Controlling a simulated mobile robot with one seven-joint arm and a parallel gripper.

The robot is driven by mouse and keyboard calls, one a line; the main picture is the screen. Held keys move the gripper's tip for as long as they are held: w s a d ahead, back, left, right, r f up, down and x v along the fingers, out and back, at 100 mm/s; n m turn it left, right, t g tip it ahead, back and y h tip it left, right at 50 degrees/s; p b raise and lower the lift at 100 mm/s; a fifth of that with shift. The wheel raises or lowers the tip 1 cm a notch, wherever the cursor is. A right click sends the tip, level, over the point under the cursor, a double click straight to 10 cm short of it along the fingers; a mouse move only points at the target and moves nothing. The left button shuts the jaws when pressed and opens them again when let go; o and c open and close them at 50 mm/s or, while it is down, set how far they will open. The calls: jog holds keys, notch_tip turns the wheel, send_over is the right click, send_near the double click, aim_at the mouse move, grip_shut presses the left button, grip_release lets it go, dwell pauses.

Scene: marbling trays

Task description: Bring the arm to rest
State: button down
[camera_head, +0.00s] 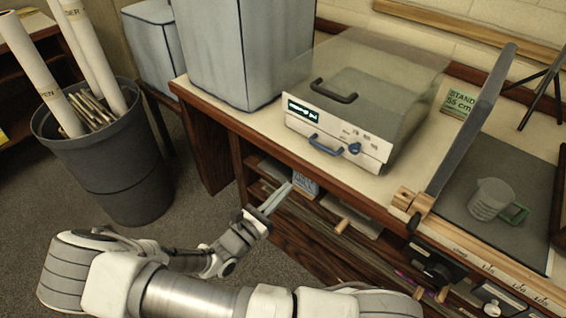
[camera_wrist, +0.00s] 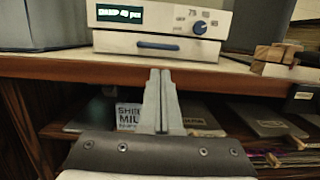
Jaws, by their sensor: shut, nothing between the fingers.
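My gripper (camera_head: 276,199) is shut and empty, with its two fingers together. It is in front of the wooden bench (camera_head: 226,121), at about the height of the shelves below the bench top. In the wrist view my gripper (camera_wrist: 160,76) points at the bench's front edge, below the white machine.
A white machine (camera_head: 333,139) with a lid and blue handle stands on the bench. Shelves below hold a labelled box (camera_wrist: 129,117). A bin (camera_head: 110,165) of rolls stands left; floor between is clear.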

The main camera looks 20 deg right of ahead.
jog(key=shift+s, duration=0.1)
jog(key=s+r+m+g+y+p, duration=0.2)
jog(key=s+r+m+y, duration=0.3)
jog(key=r+m, duration=0.3)
jog(key=s+r+m+g+y+p, duration=0.1)
jog(key=s+r+m+y+p, duration=0.4)
jog(key=r, duration=1.2)
jog(key=s+d+r+m+g+y+p, duration=0.1)
jog(key=s+r+m+g+y+p, duration=0.1)
jog(key=s+r+m+y, duration=0.4)
notch_tip(320, 180, up, 7)
jog(key=m+p, duration=0.1)
jog(key=m, duration=0.4)
jog(key=shift+s+r+m+g+y+p, duration=0.15)
jog(key=shift+s+m+g+y+p, duration=0.15)
jog(key=shift+m+y, duration=0.1)
